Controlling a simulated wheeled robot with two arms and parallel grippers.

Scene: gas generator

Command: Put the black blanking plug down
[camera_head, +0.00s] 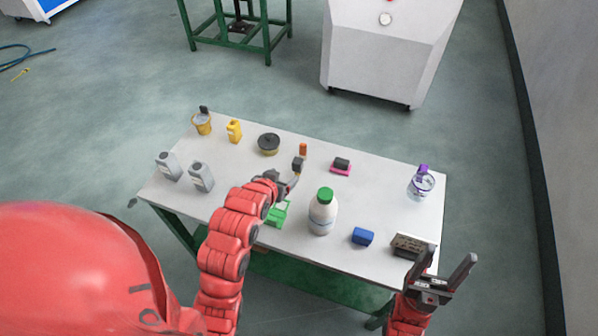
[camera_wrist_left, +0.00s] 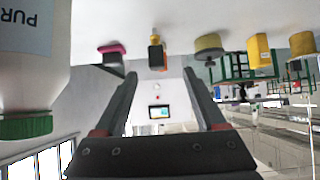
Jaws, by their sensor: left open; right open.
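A small dark block (camera_head: 298,164), apparently the black blanking plug, stands on the white table (camera_head: 380,190) just beyond my left gripper. It also shows in the left wrist view (camera_wrist_left: 155,41), upside down there, with an orange item (camera_head: 303,148) behind it. My left gripper (camera_head: 284,184) is open, with nothing between its fingers in the left wrist view (camera_wrist_left: 158,95). The block is apart from the fingertips. Another dark piece lies on a pink pad (camera_head: 341,172) to the right. My right gripper (camera_head: 441,268) is open and empty at the table's front right corner.
A white bottle with a green cap (camera_head: 322,214) stands right of my left arm, close to the wrist. A green item (camera_head: 277,216) is partly behind the arm. A blue box (camera_head: 362,236), a round black-topped tin (camera_head: 268,144) and grey bottles (camera_head: 201,177) stand around.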

